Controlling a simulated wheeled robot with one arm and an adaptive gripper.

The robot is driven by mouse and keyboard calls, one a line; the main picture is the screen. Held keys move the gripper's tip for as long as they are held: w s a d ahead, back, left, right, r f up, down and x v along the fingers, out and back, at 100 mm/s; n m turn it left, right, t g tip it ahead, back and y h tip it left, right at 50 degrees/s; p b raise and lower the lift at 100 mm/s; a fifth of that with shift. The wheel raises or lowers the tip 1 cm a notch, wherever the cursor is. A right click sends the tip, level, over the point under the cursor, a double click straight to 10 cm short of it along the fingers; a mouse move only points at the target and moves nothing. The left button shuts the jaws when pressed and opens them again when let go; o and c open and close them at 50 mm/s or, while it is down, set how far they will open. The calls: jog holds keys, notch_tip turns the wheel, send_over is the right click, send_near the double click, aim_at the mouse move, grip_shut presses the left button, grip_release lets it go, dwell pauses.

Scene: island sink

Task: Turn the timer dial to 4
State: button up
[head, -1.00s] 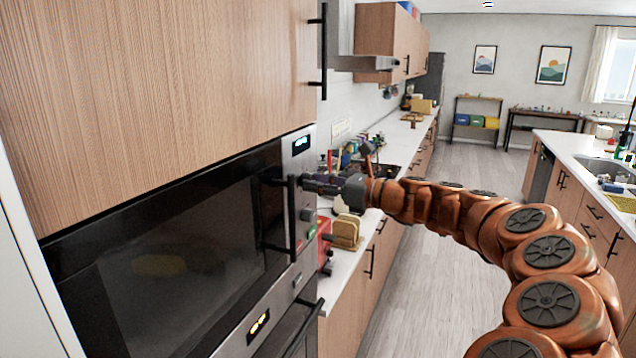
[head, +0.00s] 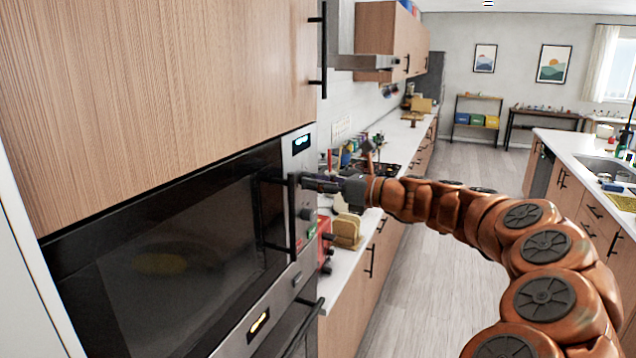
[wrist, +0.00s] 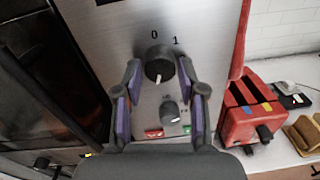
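The timer dial (wrist: 159,62) is a round black knob on a steel panel, seen in the wrist view. The numbers 0 and 1 are printed above it. Its white pointer mark faces down, away from 0. My gripper (wrist: 160,82) is open, with one purple-padded finger on each side of the dial and a visible gap on both sides. In the head view my gripper (head: 305,183) is at the oven panel and hides the dial. Whether any finger touches the dial cannot be told.
A smaller knob (wrist: 170,111) sits below the dial, with a red button (wrist: 153,134) and a green button (wrist: 187,129). A black oven handle (head: 291,217) stands left of the panel. A red toaster (wrist: 252,112) is on the counter at right.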

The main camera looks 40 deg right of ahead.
jog(key=shift+o, duration=1.2)
jog(key=v, duration=1.2)
jog(key=shift+s, duration=0.1)
